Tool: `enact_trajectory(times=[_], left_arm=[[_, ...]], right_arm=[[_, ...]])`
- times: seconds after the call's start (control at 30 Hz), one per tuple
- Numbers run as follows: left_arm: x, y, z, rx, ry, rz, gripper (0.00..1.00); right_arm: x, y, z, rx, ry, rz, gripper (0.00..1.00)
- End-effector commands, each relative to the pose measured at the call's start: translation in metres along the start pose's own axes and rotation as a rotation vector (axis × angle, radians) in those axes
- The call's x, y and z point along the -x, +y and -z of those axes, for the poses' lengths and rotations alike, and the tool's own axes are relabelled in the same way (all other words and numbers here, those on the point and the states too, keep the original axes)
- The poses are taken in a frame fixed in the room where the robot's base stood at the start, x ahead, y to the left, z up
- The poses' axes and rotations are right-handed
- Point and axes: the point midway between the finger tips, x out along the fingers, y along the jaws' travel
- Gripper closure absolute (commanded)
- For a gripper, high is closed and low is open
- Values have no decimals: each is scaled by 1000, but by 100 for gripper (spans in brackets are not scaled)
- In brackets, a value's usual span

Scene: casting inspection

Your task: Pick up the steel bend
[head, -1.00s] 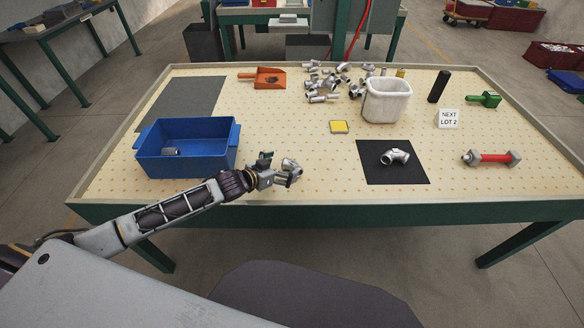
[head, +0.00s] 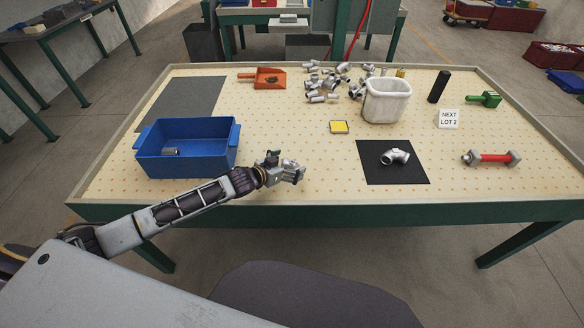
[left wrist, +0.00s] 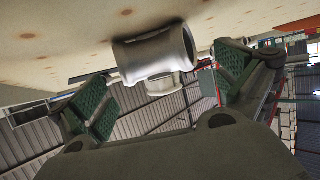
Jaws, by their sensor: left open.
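My left gripper (head: 297,173) is open above the front of the table, right of the blue bin. A grey metal pipe fitting (head: 289,162) shows just behind its fingers, mostly hidden by them. In the left wrist view a fitting with a flared rim and a short side outlet (left wrist: 155,58) shows between the two open green-padded fingers, close to the tabletop; neither finger visibly grips it. A bent, elbow-like steel fitting (head: 396,156) lies on the black mat (head: 375,176), to the right of the gripper. I cannot tell for certain which fitting is the steel bend. My right gripper is out of view.
The blue bin (head: 185,167) holds one small grey part. A pile of fittings (head: 325,84) lies at the back beside a white container (head: 387,102).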

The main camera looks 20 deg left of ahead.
Motion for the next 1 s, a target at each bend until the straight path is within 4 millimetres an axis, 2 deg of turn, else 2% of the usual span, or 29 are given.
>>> enact_trajectory(times=[0.23,0.73,0.77,1.0], left_arm=[[-13,0,0,0,-1,0,0],[-14,0,-1,0,-1,-1,0],[-14,1,0,0,-1,-1,1],[-14,0,-1,0,-1,-1,32]], right_arm=[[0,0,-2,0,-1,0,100],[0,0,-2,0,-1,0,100],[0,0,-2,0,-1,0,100],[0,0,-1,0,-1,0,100]])
